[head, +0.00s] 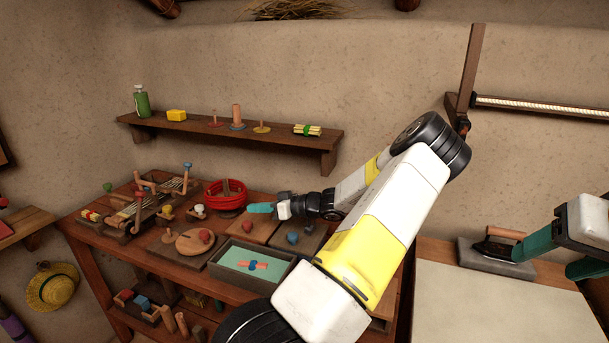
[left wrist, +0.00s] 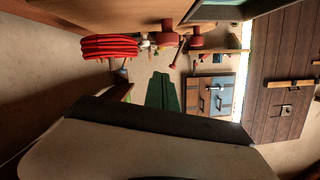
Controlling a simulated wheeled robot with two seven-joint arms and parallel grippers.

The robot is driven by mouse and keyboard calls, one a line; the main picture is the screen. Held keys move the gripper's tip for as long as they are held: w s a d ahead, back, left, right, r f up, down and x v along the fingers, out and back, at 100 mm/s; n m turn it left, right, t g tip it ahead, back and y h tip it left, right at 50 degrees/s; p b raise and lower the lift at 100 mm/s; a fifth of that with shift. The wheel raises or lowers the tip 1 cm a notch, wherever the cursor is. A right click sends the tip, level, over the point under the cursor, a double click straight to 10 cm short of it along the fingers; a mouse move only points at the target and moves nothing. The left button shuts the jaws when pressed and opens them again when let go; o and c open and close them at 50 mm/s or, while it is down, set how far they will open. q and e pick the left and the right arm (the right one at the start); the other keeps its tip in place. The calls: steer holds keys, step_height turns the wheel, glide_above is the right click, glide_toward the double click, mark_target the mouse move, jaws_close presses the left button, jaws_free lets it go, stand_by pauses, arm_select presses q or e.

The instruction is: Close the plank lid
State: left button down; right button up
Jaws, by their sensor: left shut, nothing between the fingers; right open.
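No piece in view is plainly the plank lid. A flat wooden board with a red knob (head: 255,231) lies on the crowded workbench, behind an open grey box (head: 228,273) with a pale green inside. I cannot tell whether that board is a lid. My left gripper (head: 261,208) is shut and empty, above the back of the board, just right of a red coil (head: 226,194). In the left wrist view its green fingers (left wrist: 163,92) are together, with the coil (left wrist: 110,47) beyond to the upper left. My right gripper (head: 566,256) is open and empty at the right edge.
A dark board with a blue knob (head: 309,240) lies right of the knobbed board. A round wooden piece (head: 186,247) and several small items crowd the bench's left. A wall shelf (head: 270,138) hangs above.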

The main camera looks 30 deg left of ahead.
arm_select(q)
steer(key=shift+s+f, duration=0.7)
steer(key=shift+f, duration=0.25)
